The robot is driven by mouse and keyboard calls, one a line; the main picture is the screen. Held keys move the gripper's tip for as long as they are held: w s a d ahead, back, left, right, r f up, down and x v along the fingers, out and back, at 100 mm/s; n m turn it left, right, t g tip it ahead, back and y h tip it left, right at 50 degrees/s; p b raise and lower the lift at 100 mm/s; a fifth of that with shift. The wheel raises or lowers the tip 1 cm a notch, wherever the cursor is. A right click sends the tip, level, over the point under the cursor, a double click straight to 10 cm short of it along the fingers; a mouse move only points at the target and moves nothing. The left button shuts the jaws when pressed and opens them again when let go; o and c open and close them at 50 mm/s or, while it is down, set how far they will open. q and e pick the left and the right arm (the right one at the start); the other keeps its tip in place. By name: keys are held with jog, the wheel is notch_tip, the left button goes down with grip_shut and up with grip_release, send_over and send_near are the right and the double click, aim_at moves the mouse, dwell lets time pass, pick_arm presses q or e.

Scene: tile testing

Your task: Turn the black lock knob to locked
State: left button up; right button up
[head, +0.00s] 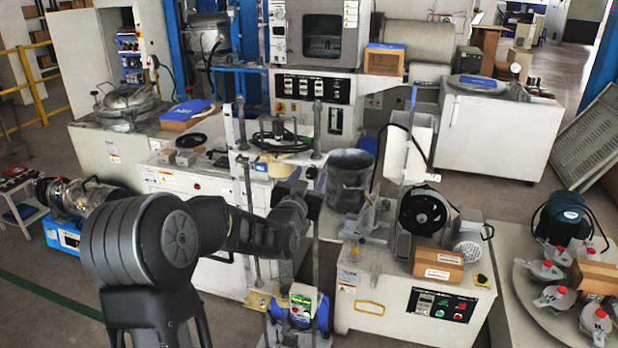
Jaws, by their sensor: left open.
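My left arm comes in from the lower left, and its black left gripper (311,192) is at the middle of the view, in front of the upright metal rods of a test stand. Its fingers are small and dark here, and I see nothing held between them. I cannot make out a black lock knob for certain. A round black wheel (423,210) is on the white machine to the right of the gripper, apart from it. A small blue and green device (302,303) is at the foot of the stand, below the gripper. My right gripper is not in view.
A dark bucket (350,182) stands just right of the gripper. A cardboard box (437,264) lies on the white machine with a control panel (441,304). Several red-capped grey pieces (556,297) are on a table at right. Floor shows at left.

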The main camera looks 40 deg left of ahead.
pick_arm(q)
jog(key=shift+c, duration=0.2)
grip_shut()
dwell(0.3)
